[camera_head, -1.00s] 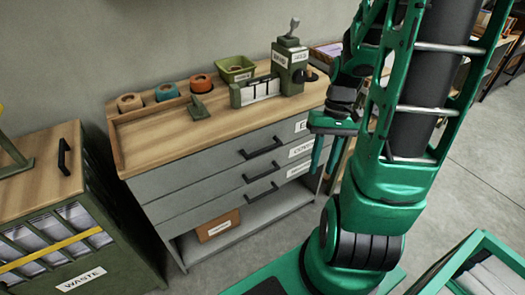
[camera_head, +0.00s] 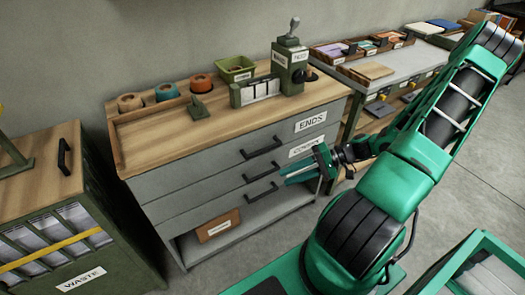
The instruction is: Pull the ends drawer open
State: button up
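The ends drawer (camera_head: 205,167) is the top grey drawer of the wood-topped cabinet, with a white ENDS label (camera_head: 310,121) at its right. It is closed, its front level with the drawers below. Its black bar handle (camera_head: 261,148) is in plain view. My gripper (camera_head: 284,178) is in front of the cabinet, its green fingers pointing left, lower than the ends handle and to its right. The fingers look apart, with nothing visible between them. They overlap the lower drawers in the picture; whether they touch anything cannot be told.
The covers drawer (camera_head: 190,190) and a third drawer are closed below. An open shelf holds a brown box (camera_head: 218,226). Tape rolls, a green bin (camera_head: 236,69) and a press (camera_head: 290,68) stand on top. A waste cabinet (camera_head: 84,283) is at left, a side table (camera_head: 385,72) behind right.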

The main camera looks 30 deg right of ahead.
aim_at(264, 149)
jog(key=w+d+r+m+t, duration=0.3)
jog(key=w+d+t, duration=0.2)
jog(key=t, duration=0.3)
jog(key=shift+y, duration=0.3)
jog(key=x, duration=1.1)
jog(key=shift+a+f, duration=0.15)
jog(key=shift+f, duration=0.2)
jog(key=shift+s, duration=0.1)
grip_shut()
